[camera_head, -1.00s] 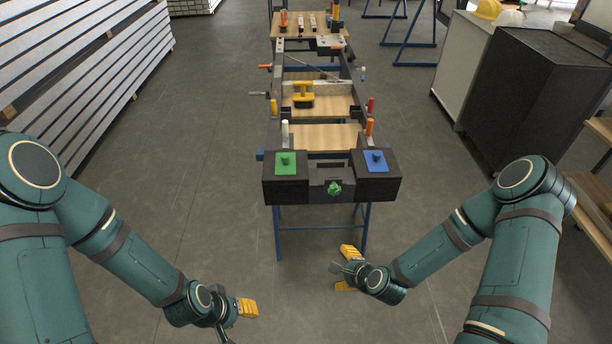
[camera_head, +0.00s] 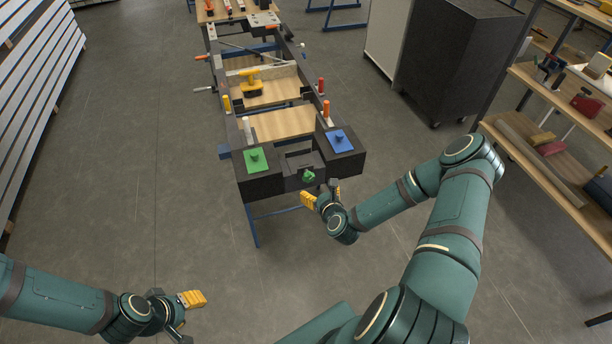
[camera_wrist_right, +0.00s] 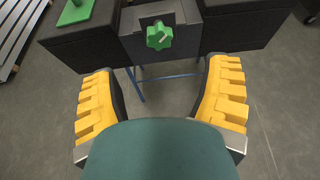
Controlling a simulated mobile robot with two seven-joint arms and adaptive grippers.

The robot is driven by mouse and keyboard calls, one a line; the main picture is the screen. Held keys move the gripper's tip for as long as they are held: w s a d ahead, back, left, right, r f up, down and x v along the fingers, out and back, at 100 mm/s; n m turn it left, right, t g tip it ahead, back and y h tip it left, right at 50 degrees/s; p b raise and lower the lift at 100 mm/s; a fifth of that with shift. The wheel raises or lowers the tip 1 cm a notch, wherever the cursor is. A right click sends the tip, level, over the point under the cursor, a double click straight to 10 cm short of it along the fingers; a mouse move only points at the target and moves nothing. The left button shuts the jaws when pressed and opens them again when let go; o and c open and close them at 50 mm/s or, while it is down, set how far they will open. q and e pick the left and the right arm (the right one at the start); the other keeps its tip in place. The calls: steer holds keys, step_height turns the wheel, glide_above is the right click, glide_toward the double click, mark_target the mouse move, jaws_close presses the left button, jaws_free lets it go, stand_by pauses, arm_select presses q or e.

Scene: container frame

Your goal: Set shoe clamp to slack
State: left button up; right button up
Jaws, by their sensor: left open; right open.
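A green star knob (camera_head: 308,176) sits on the front of a dark centre block (camera_head: 291,181) at the near end of the long frame. I take this block to be the shoe clamp; no label confirms it. The knob also shows in the right wrist view (camera_wrist_right: 159,35), top centre, beyond the fingertips. My right gripper (camera_head: 322,194) is open and empty, its yellow fingers just in front of and below the knob, apart from it. In the right wrist view the fingers (camera_wrist_right: 163,72) are spread wide. My left gripper (camera_head: 188,317) is open and empty, low at the left over the floor.
A green plate (camera_head: 257,161) and a blue plate (camera_head: 340,141) lie on black blocks either side of the knob. A yellow-handled tool (camera_head: 251,82) sits further back on the frame. A dark cabinet (camera_head: 458,55) and wooden shelves (camera_head: 560,170) stand right. Floor at left is clear.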

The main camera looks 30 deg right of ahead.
mark_target(309, 178)
steer(key=x, duration=1.1)
steer(key=shift+a, duration=0.1)
steer(key=c, duration=1.2)
